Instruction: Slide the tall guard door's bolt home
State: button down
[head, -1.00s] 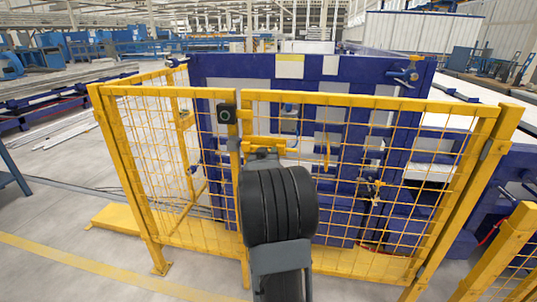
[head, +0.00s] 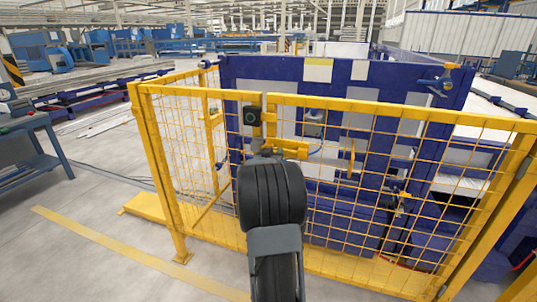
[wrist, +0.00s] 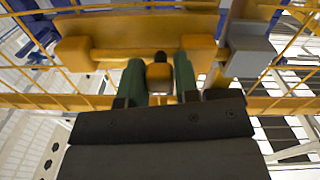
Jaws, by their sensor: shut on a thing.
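The tall guard door (head: 400,107) is a yellow mesh frame, standing in line with the narrower yellow panel on its left. Its yellow bolt (head: 288,148) sits near the door's left edge. In the wrist view the bolt bar (wrist: 125,54) runs across between two rounded yellow blocks, with a grey part (wrist: 248,48) beside the right block. My gripper (wrist: 158,82) has its two green-faced fingers on either side of the bolt's yellow knob (wrist: 159,75), shut on it. In the head view my arm hides the fingers and knob. How deep the bolt's end sits cannot be told.
A dark box with a round ring (head: 251,115) is mounted at the panel edge beside the door. A blue machine frame (head: 350,75) stands behind the mesh. A blue table (head: 30,150) is at the left. Open floor (head: 90,215) lies front left.

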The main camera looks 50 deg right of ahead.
jog(key=shift+w+r, duration=0.1)
jog(key=c, duration=0.8)
grip_release()
jog(key=shift+w+a, duration=0.15)
jog(key=shift+c, duration=0.2)
jog(key=v, duration=1.3)
jog(key=shift+s+a+b, duration=0.25)
jog(key=shift+a+b, duration=0.1)
